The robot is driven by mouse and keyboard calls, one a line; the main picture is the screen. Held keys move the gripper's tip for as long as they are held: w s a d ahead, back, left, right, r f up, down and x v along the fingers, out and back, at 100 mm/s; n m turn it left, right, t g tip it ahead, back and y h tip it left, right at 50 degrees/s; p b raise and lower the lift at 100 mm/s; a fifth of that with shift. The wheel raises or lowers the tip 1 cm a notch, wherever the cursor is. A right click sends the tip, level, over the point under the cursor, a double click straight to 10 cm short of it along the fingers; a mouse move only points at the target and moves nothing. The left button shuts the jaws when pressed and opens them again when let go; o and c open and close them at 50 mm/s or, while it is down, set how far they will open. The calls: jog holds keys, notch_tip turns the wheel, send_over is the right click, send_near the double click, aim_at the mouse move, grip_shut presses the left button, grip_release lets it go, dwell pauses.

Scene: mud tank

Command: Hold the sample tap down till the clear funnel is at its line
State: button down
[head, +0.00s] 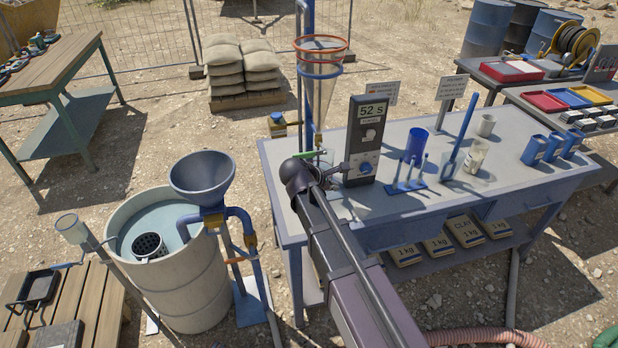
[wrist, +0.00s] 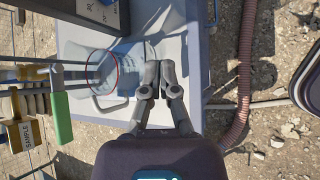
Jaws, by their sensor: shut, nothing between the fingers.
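The clear funnel (head: 319,85) hangs point down in a red and a blue ring beside the blue post at the back of the bench. I cannot make out a liquid level in it. The sample tap's green lever (head: 312,154) sits low near the post; it also shows at left in the wrist view (wrist: 60,118). A yellow tag marked SAMPLE (wrist: 25,136) is beside it. My gripper (wrist: 158,72) is shut and empty, right of the lever in the wrist view and apart from it.
A timer box (head: 365,140) reading 52 s stands right of my wrist. A clear vessel with a red ring (wrist: 82,62) shows near the fingers. A blue cup (head: 415,147) and beakers stand on the bench (head: 400,215). A grey funnel (head: 202,175) and barrel (head: 185,285) stand left.

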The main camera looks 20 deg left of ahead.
jog(key=s+d+f+m+g+y+b, duration=0.2)
jog(key=s+d+f+m, duration=0.2)
jog(key=d+m, duration=0.3)
jog(key=s+d+f+m+g+y+b, duration=0.1)
jog(key=s+d+f+m+g+b, duration=0.1)
jog(key=d+m, duration=0.5)
jog(key=s+d+f+m+g+y+b, duration=0.2)
jog(key=s+d+f+m, duration=0.5)
jog(key=d, duration=0.9)
jog(key=shift+s+d+m+g+y+b, duration=0.35)
jog(key=shift+s+m+g, duration=0.25)
jog(key=shift+g, duration=0.3)
jog(key=shift+f, duration=0.1)
jog(key=shift+s, duration=0.1)
